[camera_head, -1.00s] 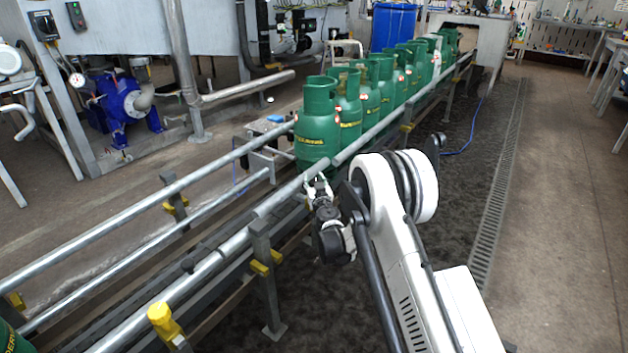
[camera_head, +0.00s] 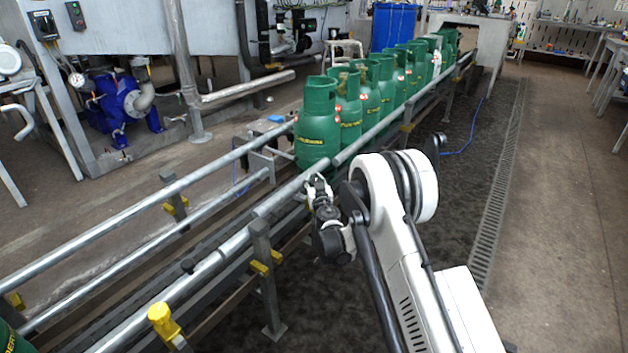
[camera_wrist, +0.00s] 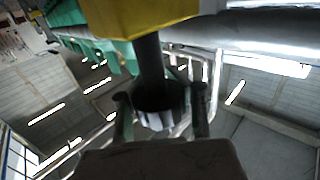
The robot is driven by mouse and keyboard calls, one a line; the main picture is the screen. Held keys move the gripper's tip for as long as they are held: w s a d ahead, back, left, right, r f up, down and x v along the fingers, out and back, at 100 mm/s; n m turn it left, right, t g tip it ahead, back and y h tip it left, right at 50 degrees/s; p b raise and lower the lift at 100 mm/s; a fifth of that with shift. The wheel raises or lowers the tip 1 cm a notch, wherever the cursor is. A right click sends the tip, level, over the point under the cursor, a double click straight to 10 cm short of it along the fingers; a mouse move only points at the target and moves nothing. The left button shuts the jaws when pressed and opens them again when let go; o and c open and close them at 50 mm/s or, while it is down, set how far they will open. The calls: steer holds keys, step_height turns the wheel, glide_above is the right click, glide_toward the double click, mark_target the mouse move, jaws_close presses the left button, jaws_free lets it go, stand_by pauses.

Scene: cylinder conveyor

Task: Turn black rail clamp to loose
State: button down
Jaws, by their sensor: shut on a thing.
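The black rail clamp (camera_wrist: 158,97) shows in the wrist view as a dark stem with a ridged round knob, below a yellow bracket (camera_wrist: 150,15). My gripper (camera_wrist: 160,112) has one finger on each side of the knob and is shut on it. In the head view my gripper (camera_head: 318,184) is at the near guide rail (camera_head: 285,197), just below the front green cylinder (camera_head: 318,125). There the clamp is too small and covered to make out. How far the clamp is turned cannot be told.
Several green cylinders stand in a row along the conveyor behind my gripper. Yellow-capped posts (camera_head: 163,320) and yellow brackets (camera_head: 262,267) line the near rail. The floor to the right (camera_head: 570,200) is clear.

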steer(key=shift+s+d+f+m+h, duration=0.1)
steer(key=shift+m+h, duration=0.25)
steer(key=shift+h, duration=0.2)
steer(key=shift+d+f+m+h, duration=0.1)
steer(key=shift+m+h, duration=0.25)
steer(key=shift+h, duration=0.2)
steer(key=shift+d+m+t+h, duration=0.15)
steer(key=shift+m+h, duration=0.4)
steer(key=shift+h, duration=0.3)
steer(key=shift+d+m+t+h, duration=0.15)
steer(key=shift+m+h, duration=0.4)
steer(key=shift+h, duration=0.3)
steer(key=shift+m+h, duration=0.4)
steer(key=shift+h, duration=0.3)
steer(key=shift+s+d+m+g+h, duration=0.15)
steer(key=shift+m+g+h, duration=0.1)
steer(key=shift+m+h, duration=0.45)
steer(key=shift+w+d+m+g+h, duration=0.1)
steer(key=shift+m+g+h, duration=0.25)
steer(key=shift+h, duration=0.55)
steer(key=shift+s+d+m+g+h, duration=0.1)
steer(key=shift+d+m+g+h, duration=0.1)
steer(key=shift+m+h, duration=0.5)
steer(key=c, duration=1.5)
jaws_free()
steer(key=shift+a+r+n, duration=0.1)
steer(key=shift+a+n, duration=0.1)
steer(key=shift+n, duration=0.05)
steer(key=shift+o, duration=0.9)
steer(key=shift+d, duration=0.15)
